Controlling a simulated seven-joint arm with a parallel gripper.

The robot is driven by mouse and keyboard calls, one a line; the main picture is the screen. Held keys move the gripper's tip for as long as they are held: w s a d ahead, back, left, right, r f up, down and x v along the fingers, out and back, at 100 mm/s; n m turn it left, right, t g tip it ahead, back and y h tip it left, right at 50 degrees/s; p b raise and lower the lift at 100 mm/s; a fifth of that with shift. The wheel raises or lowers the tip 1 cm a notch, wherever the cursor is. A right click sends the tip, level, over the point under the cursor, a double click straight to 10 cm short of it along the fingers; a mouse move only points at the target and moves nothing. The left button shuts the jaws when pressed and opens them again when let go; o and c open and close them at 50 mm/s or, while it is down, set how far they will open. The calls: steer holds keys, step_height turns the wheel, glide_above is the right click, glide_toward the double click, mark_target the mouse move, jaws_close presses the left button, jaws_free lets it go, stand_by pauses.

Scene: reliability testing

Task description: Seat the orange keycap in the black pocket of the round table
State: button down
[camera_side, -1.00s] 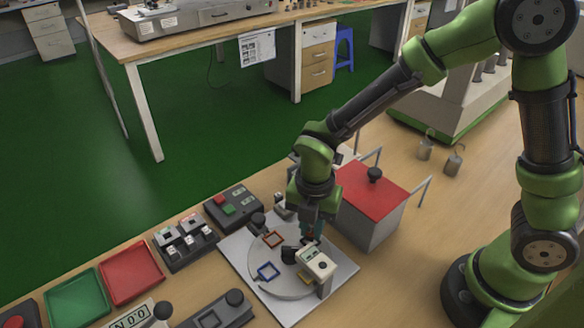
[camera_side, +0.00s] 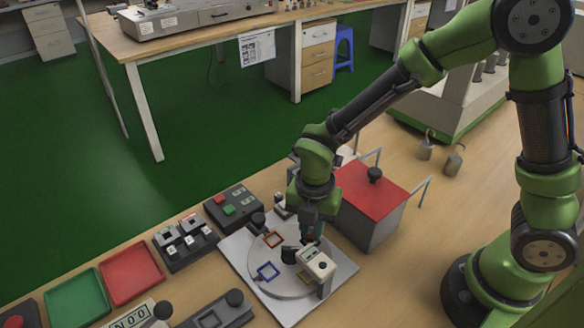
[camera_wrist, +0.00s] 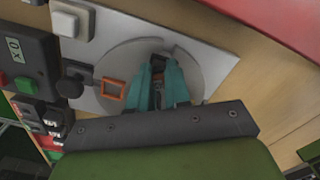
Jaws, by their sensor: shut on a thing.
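My gripper (camera_side: 309,240) is low over the round table (camera_side: 262,283), near its right side and beside the white device with a small display. In the wrist view its teal fingers (camera_wrist: 160,100) are close together over the disc (camera_wrist: 120,62). The orange keycap is between the fingertips and mostly hidden, so its tilt cannot be told. A dark shape lies just beyond the fingertips in the wrist view; the black pocket there is largely covered by the fingers, and whether the keycap touches it is unclear.
The white device (camera_side: 317,263) stands close to the fingers. A red-topped box (camera_side: 372,190) stands right behind. Button box (camera_side: 232,207), red tray (camera_side: 131,274) and green tray (camera_side: 78,299) lie left.

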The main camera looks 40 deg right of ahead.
steer(key=shift+f, duration=0.2)
steer(key=c, duration=1)
jaws_free()
steer(key=shift+r, duration=2.95)
